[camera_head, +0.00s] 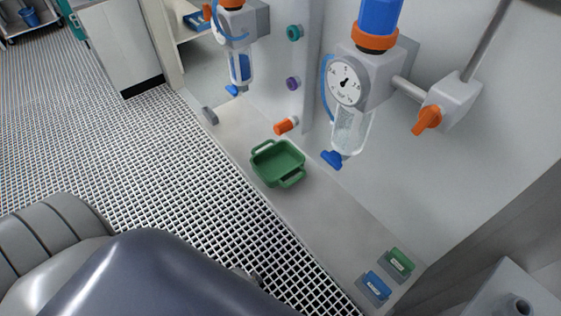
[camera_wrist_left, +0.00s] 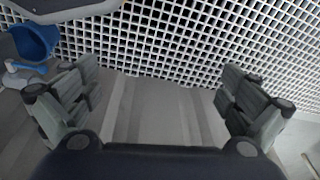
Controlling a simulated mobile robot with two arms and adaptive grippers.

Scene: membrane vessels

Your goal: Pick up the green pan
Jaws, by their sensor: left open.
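The green pan (camera_head: 278,165) is a shallow, empty tray with a handle at each of two opposite ends. It rests on the pale ledge below the wall-mounted vessels in the head view. My left gripper (camera_wrist_left: 158,90) is open, with its two fingers wide apart and nothing between them in the left wrist view. The pan does not show in that view. In the head view a large dark arm link of mine fills the lower left, and the left fingers cannot be made out. My right gripper is in neither view.
A gauge (camera_head: 347,82) with a clear vessel (camera_head: 350,130) and blue spout (camera_head: 332,159) hangs right of the pan. An orange-capped fitting (camera_head: 286,126) is just behind it. Green (camera_head: 401,260) and blue (camera_head: 377,285) labelled blocks sit lower right. Grated floor (camera_head: 150,150) lies left of the ledge.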

